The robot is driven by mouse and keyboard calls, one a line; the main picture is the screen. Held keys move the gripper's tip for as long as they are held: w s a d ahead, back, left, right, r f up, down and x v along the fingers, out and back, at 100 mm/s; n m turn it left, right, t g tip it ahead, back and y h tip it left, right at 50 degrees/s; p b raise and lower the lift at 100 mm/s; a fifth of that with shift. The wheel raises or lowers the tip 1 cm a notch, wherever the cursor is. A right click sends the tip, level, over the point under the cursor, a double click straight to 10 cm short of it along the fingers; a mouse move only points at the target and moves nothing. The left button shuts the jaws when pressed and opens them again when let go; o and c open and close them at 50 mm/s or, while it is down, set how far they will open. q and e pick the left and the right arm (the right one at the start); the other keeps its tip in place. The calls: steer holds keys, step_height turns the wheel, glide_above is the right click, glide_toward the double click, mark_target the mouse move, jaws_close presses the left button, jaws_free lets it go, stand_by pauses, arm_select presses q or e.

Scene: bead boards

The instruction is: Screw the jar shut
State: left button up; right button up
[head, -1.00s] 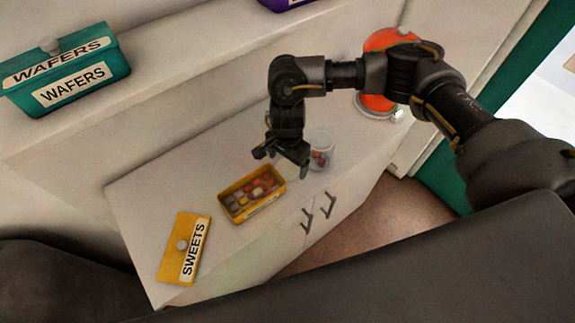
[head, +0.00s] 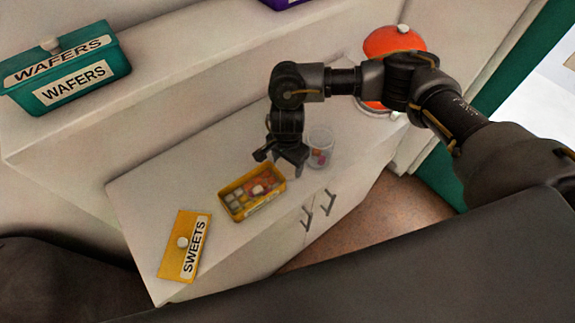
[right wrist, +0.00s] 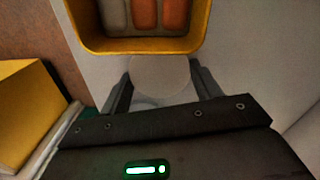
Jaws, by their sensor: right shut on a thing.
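The clear jar (head: 320,150) stands upright and open on the white cabinet top, with a few coloured sweets inside. My right gripper (head: 281,160) is just left of the jar, near the far end of the yellow sweets box. In the right wrist view its fingers (right wrist: 161,88) are shut on a pale round disc (right wrist: 160,74), which looks like the jar's lid. The lid is hard to make out in the head view. I cannot tell whether it touches anything below. My left gripper is not in view.
The open yellow box (head: 238,215) of sweets is close to the gripper; its wall also shows in the wrist view (right wrist: 140,46). The yellow SWEETS lid (head: 172,252) lies nearer me. A teal WAFERS box (head: 90,80) and a red-orange pot (head: 385,42) stand behind.

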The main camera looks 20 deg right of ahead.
mark_target(288, 167)
steer(key=shift+r, duration=0.1)
step_height(288, 167, up, 10)
steer(key=shift+f+b, duration=0.1)
steer(key=shift+b, duration=0.95)
steer(key=s+d+r+n, duration=0.1)
steer(key=s+d+n, duration=0.2)
steer(key=s+d+r+n, duration=0.2)
steer(key=s+d+n, duration=0.1)
steer(key=n, duration=0.1)
steer(key=s+d+r+n, duration=0.2)
steer(key=s+d+n, duration=0.1)
steer(key=n, duration=0.1)
steer(key=shift+d+r, duration=0.15)
steer(key=shift+d, duration=0.1)
